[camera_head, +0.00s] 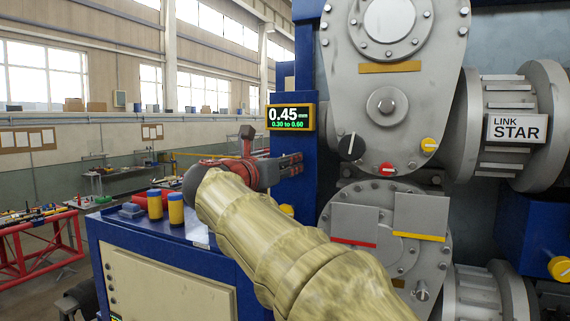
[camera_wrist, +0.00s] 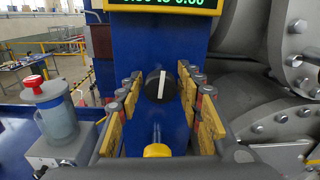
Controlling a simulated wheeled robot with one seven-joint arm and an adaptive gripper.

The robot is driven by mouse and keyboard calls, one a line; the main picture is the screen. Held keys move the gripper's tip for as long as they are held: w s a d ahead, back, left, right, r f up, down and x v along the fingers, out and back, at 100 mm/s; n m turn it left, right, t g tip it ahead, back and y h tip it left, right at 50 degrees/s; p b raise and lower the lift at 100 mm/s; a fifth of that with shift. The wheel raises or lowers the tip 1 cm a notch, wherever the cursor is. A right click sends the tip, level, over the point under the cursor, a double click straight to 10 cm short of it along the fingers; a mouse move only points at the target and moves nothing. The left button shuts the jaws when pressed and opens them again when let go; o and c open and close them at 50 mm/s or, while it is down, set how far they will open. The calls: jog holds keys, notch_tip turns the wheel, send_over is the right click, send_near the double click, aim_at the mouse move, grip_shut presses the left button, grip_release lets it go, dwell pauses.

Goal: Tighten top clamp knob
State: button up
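A round black knob with a white pointer line (camera_wrist: 160,86) sits on the blue post under the display in the wrist view; its line stands almost upright. My gripper (camera_wrist: 160,95) is open, with one row of yellow-padded fingers on each side of the knob and a gap to it on both sides. I cannot tell how deep the fingertips reach. In the head view my gripper (camera_head: 290,165) is at the blue post, below the display (camera_head: 290,118), which reads 0.45 mm, 0.30 to 0.60. The arm and gripper hide the post's knob there.
A yellow knob (camera_wrist: 157,150) is lower on the post. On the grey housing are another black knob (camera_head: 352,147), a red knob (camera_head: 387,169) and a yellow knob (camera_head: 429,145). Two yellow-and-blue containers (camera_head: 176,208) stand on the blue cabinet. A red-topped device (camera_wrist: 45,92) stands left of my gripper.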

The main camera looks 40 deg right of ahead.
jog(key=c, duration=0.8)
jog(key=shift+m+b, duration=0.4)
jog(key=shift+f+m+b, duration=0.15)
jog(key=shift+m+b, duration=0.75)
jog(key=m+b, duration=0.3)
jog(key=m, duration=0.1)
jog(key=shift+m+b, duration=0.3)
jog(key=shift+b, duration=0.05)
jog(key=m+b, duration=0.3)
jog(key=m, duration=0.1)
jog(key=shift+m+b, duration=1.35)
jog(key=shift+m, duration=0.55)
